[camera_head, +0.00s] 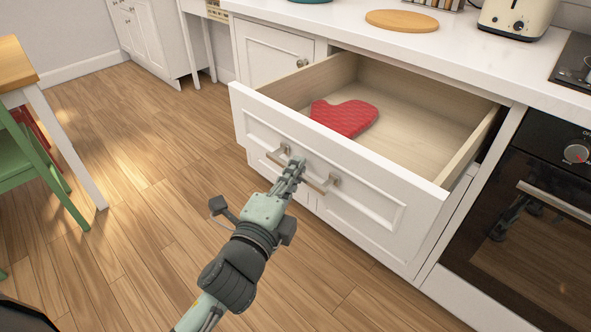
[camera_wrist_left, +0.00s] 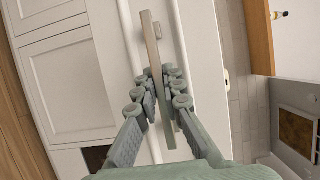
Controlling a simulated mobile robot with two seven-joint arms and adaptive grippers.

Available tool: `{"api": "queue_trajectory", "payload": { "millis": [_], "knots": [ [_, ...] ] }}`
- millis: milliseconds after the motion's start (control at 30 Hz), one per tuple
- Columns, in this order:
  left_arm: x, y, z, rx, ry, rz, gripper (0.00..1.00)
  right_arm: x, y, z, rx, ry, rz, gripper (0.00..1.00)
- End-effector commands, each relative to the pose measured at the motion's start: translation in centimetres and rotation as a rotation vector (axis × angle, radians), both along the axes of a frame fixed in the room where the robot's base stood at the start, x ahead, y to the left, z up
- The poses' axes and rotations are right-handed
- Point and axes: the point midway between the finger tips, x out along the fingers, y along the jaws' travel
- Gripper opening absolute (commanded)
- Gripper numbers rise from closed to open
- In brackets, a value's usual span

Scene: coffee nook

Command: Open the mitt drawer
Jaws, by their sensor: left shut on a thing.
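The mitt drawer (camera_head: 375,198) is a white drawer under the counter, and it is pulled well out. A red oven mitt (camera_head: 345,117) lies inside it on the pale wooden bottom. The drawer has a metal bar handle (camera_head: 325,184) on its front. My left gripper (camera_head: 293,168) is shut on the bar, near its middle. In the left wrist view the handle (camera_wrist_left: 151,40) runs between the two fingers (camera_wrist_left: 162,97). My right gripper is not in view.
A black oven (camera_head: 535,205) stands right of the drawer. A white cabinet door with a knob (camera_head: 302,62) is at its left. A green chair (camera_head: 35,160) and a table (camera_head: 14,66) stand at the far left. The wooden floor (camera_head: 150,180) between is clear.

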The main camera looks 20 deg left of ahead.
Motion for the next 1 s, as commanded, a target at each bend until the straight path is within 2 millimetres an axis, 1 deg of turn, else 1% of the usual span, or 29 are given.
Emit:
{"api": "queue_trajectory", "payload": {
  "millis": [33, 200, 433, 533, 667, 800, 1000],
  "knots": [
    [0.0, 0.0, 0.0, 0.000, 0.001, 0.000, 0.11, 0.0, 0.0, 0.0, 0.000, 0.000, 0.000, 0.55],
    [0.0, 0.0, 0.0, 0.000, 0.001, 0.000, 0.30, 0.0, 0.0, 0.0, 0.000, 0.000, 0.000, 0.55],
    [0.0, 0.0, 0.0, 0.000, 0.000, 0.000, 0.30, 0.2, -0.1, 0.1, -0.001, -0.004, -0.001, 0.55],
    [-0.3, 0.0, -0.1, -0.001, 0.001, 0.001, 0.30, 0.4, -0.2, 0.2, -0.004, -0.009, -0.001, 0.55],
    [-1.8, -0.1, -0.1, -0.002, 0.004, 0.002, 0.30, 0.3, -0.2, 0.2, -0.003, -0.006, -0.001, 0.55],
    [-4.2, -0.2, -0.2, -0.003, 0.005, 0.002, 0.30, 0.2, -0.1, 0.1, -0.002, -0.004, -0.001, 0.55],
    [-6.7, -0.3, -0.1, -0.003, 0.003, 0.002, 0.30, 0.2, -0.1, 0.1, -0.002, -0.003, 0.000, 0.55]
  ]
}}
